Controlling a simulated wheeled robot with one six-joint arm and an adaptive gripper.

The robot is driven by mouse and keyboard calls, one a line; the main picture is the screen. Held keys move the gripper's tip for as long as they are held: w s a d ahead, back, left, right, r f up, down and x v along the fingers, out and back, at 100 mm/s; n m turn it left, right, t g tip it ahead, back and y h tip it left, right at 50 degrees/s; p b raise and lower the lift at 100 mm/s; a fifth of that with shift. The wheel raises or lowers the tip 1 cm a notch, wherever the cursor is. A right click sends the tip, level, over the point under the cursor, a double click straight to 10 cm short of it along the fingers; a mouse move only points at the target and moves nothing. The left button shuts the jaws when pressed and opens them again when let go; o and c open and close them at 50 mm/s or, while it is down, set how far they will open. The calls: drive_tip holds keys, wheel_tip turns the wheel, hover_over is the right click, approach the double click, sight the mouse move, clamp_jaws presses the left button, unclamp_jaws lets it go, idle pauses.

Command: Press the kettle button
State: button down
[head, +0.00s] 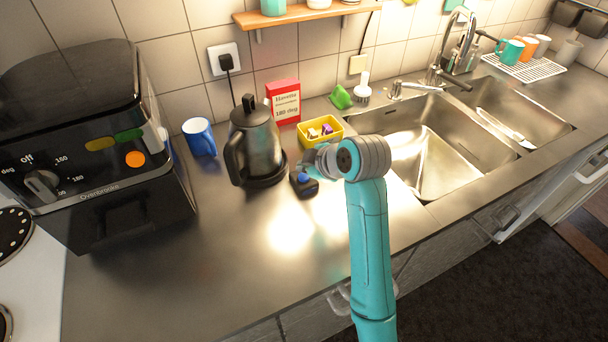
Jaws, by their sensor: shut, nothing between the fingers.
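The dark metal kettle (258,144) stands upright on its round black base on the counter, handle to the left. Just right of the base is a small black box with a blue button (303,177) on top. My gripper (318,162) is shut and empty, close to the box on its upper right in the picture. The wrist hides part of the gripper, and I cannot tell whether the fingertips touch the button.
A yellow tray (337,137) with small items and a red box (284,103) stand behind. A blue mug (199,137) and a black oven (110,150) are to the left. The sink (425,165) lies to the right. The front counter is clear.

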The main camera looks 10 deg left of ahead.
sight(305, 177)
drive_tip(key=shift+f, duration=0.2)
drive_tip(key=shift+f, duration=0.25)
drive_tip(key=shift+f, duration=0.4)
idle(0.9)
idle(0.3)
drive_tip(key=shift+r, duration=0.85)
drive_tip(key=shift+r, duration=2.5)
